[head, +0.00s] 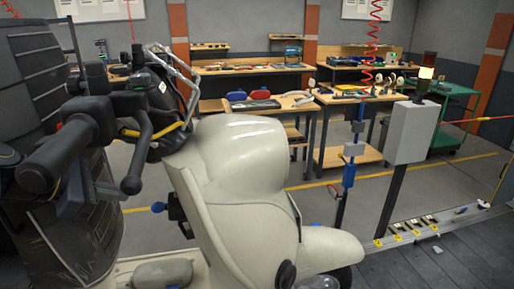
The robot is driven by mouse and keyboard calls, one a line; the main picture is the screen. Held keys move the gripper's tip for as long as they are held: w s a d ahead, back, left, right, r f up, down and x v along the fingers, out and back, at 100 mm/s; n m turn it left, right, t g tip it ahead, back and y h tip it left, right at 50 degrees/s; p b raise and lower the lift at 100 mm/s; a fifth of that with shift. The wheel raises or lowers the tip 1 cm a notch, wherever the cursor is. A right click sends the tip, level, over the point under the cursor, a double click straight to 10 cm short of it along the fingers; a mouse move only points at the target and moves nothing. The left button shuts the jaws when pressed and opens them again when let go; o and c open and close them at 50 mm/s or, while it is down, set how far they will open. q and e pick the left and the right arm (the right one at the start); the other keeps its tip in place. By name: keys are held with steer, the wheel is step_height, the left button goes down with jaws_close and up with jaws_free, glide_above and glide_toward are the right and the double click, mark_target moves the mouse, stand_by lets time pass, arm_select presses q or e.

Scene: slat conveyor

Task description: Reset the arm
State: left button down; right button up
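Neither of my grippers shows in the head view, and I can make out no part of my arms. A cream scooter (245,165) fills the left and middle of the view, close in front. Its black handlebar grip (55,155) and brake lever are at the left. Its front fender (330,248) reaches to the lower middle.
A grey control box (411,132) on a post stands right of the scooter. A blue-fitted stand (349,172) is beside it. Workbenches (250,105) with tools line the back. A green cart (455,115) stands at right. Dark slats (440,265) lie at lower right.

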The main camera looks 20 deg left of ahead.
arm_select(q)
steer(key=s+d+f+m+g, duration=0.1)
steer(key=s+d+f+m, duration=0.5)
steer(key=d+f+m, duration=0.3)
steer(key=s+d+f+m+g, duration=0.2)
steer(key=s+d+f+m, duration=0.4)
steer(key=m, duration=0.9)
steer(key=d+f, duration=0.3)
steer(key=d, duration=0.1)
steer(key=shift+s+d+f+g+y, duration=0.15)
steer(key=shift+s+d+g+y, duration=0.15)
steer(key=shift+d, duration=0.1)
